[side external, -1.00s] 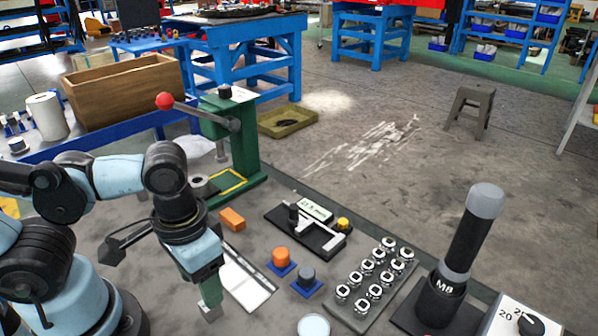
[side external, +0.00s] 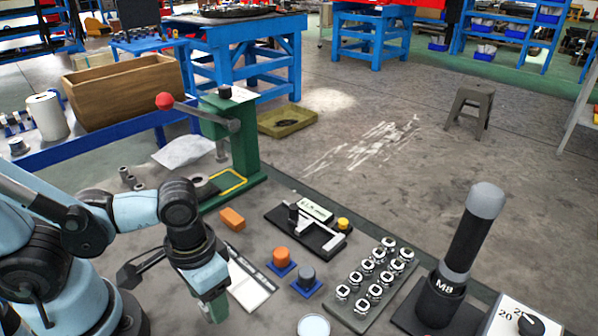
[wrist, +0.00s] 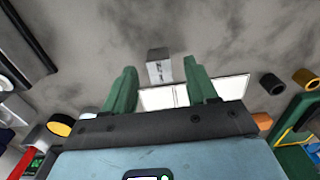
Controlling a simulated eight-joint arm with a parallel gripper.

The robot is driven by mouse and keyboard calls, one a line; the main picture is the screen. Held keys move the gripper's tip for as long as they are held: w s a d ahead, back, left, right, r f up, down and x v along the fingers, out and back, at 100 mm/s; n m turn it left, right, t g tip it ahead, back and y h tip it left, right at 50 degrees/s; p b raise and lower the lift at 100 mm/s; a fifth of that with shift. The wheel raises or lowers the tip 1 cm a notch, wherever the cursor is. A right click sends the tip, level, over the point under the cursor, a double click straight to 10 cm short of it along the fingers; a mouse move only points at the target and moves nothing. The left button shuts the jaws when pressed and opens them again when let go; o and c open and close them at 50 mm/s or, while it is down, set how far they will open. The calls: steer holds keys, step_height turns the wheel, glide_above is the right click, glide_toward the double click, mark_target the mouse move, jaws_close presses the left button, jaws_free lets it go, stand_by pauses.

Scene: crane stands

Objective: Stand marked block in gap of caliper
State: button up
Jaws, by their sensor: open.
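The marked block (wrist: 160,70) is a small grey block with dark marks on one face; it shows in the wrist view between and just beyond the fingertips. My gripper (side external: 214,308) is low at the front of the bench in the side view, and its green fingers also show in the wrist view (wrist: 159,78). The fingers are open, with space on both sides of the block. The block is hidden by my gripper in the side view. The caliper (side external: 322,238) has pale jaws and a display on a black base, to the right and farther back.
A white notebook (side external: 248,292) lies right beside my gripper. An orange block (side external: 232,219), orange (side external: 281,256) and grey (side external: 306,273) knobs on blue bases, and a nut tray (side external: 375,280) stand between or near. A green press (side external: 245,140) rises behind.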

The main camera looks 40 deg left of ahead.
steer(key=shift+f, duration=0.3)
jaws_close()
stand_by(0.3)
